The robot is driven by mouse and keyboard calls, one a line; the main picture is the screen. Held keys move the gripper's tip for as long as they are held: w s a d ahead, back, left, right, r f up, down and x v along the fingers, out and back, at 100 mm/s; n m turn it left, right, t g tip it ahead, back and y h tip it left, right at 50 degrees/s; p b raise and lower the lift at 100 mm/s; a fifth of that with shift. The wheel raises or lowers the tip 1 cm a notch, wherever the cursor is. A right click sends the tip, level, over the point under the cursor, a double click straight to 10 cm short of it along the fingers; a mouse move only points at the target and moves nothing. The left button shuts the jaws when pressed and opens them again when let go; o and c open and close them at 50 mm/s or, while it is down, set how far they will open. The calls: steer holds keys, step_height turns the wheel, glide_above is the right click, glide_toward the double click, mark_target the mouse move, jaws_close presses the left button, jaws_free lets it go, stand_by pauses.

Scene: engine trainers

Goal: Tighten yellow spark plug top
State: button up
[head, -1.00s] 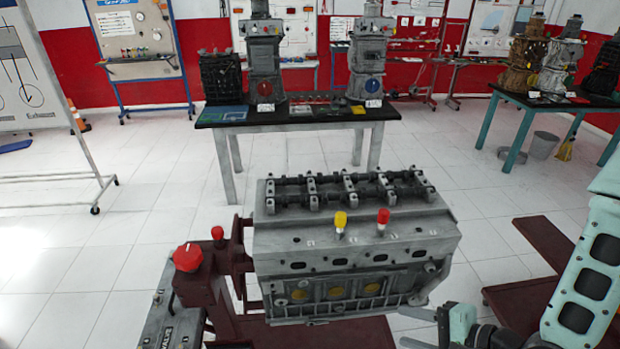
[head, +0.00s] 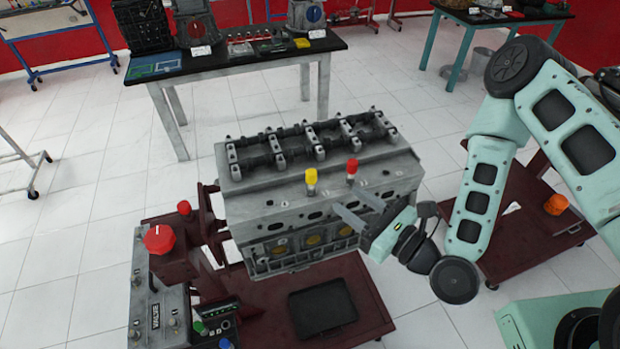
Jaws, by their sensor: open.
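The yellow spark plug top (head: 311,176) stands upright on the side ledge of the grey engine block (head: 258,207). A red spark plug top (head: 351,167) stands upright to its right on the same ledge. My gripper (head: 352,206) is in front of the engine's right part, below the red top and to the lower right of the yellow one. Its two grey fingers are spread apart and point left, with nothing between them. The fingers are apart from the yellow top. They cover a small part of the engine's side.
The engine sits on a dark red stand (head: 262,311) with a black tray (head: 322,307) on its base. A red knob (head: 158,239) and a smaller red knob (head: 184,208) are at the left. A table (head: 240,58) stands behind. Air above the engine is clear.

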mark_target(315, 175)
steer(key=b+x, duration=0.2)
steer(key=x, duration=0.1)
steer(key=b+x, duration=0.3)
steer(key=shift+w+a+f+b, duration=0.1)
steer(key=shift+a+f+b, duration=0.05)
steer(key=shift+f+b, duration=0.15)
steer(key=w+b, duration=0.1)
steer(key=b, duration=0.2)
steer(key=shift+w+a, duration=0.1)
steer(key=shift+a, duration=0.25)
steer(key=a+b, duration=0.1)
steer(key=b, duration=0.3)
steer(key=shift+w+r, duration=0.1)
steer(key=shift+w, duration=0.25)
steer(key=shift+w+a+r+p, duration=0.35)
steer(key=shift+w+a+p, duration=0.15)
steer(key=shift+w+a, duration=0.25)
steer(key=shift+w+a+f, duration=0.1)
steer(key=shift+w+a, duration=0.15)
steer(key=shift+w, duration=0.1)
jaws_close()
